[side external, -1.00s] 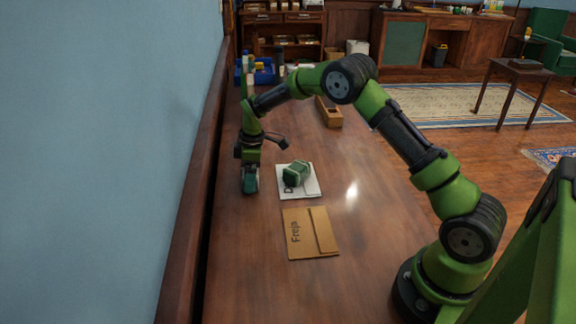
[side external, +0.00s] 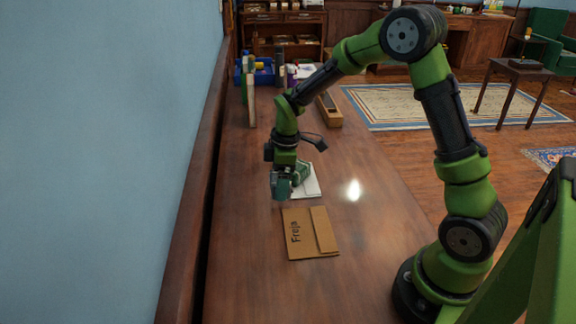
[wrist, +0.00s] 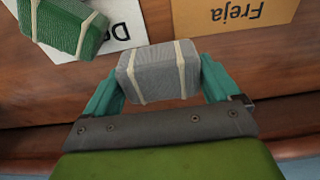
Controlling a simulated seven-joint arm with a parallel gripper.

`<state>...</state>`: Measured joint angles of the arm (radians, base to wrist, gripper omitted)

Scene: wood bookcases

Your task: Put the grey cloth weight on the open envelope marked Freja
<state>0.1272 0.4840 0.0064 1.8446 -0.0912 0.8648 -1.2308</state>
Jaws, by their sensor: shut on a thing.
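My gripper (wrist: 160,82) is shut on the grey cloth weight (wrist: 158,70), a grey block with pale bands, seen between the teal fingers in the wrist view. In the side view my gripper (side external: 282,186) is above the table, left of the white envelope, and hides most of the weight. The brown envelope marked Freja (side external: 305,240) lies flat, nearer the camera than my gripper. It also shows at the top right of the wrist view (wrist: 235,32), with its name upside down. Nothing lies on the part I see.
A green cloth weight (wrist: 68,27) lies on a white envelope (wrist: 122,22) beside the brown one, with its lettering partly hidden. Books (side external: 251,103), a blue bin (side external: 264,76) and a wooden box (side external: 329,112) stand farther back. The table right of the envelopes is clear.

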